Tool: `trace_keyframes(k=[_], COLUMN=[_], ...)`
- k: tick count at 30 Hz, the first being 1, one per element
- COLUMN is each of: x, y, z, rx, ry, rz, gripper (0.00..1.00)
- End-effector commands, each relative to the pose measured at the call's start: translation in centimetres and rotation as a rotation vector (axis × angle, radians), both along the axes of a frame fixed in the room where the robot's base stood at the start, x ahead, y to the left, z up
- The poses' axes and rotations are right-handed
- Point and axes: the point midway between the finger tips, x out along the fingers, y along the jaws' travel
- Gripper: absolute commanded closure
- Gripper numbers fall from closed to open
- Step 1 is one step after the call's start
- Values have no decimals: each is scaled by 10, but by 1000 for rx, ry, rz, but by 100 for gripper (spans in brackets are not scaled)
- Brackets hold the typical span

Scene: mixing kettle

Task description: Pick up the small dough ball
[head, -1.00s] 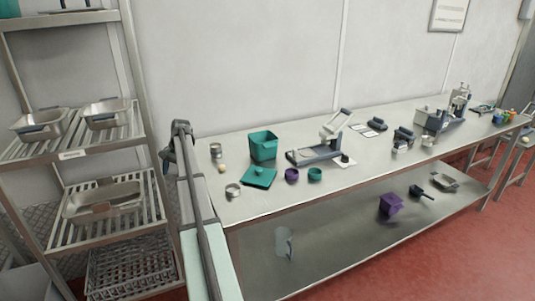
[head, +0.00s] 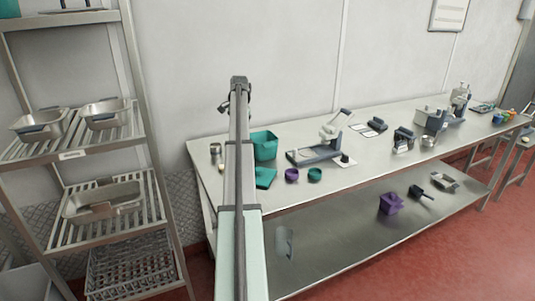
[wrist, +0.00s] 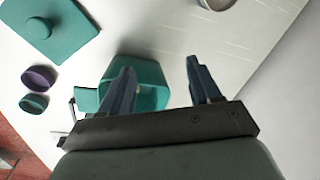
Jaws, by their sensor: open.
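The small dough ball (head: 222,168) is a pale, tiny round thing near the left end of the steel table in the head view, just below a metal tin (head: 216,150) and left of my arm. I do not see it in the wrist view. My gripper (wrist: 162,77) is open, with two blue-grey fingers spread apart and nothing between them. In the wrist view the fingers reach in front of a teal square container (wrist: 152,92). In the head view the fingers are hard to make out at the far end of my arm.
The teal container (head: 265,146) and its flat teal lid (head: 264,178) stand right of my arm, the lid partly covered. Purple (head: 291,175) and teal (head: 315,174) cups and a grey press (head: 325,146) stand further right. A shelf rack (head: 92,150) is at left.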

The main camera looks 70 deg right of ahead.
Motion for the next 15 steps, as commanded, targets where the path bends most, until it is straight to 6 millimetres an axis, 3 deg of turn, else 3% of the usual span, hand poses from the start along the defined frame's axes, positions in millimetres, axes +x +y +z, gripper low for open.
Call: trace_keyframes(k=[1, 6, 10, 15], x=[-23, -75, -91, -93], y=[-25, -60, -68, -69], z=[7, 18, 20, 7], rx=[-7, -23, -28, -27], ry=[32, 106, 127, 130], rz=[-65, -211, -252, -256], gripper=[37, 37, 37, 37])
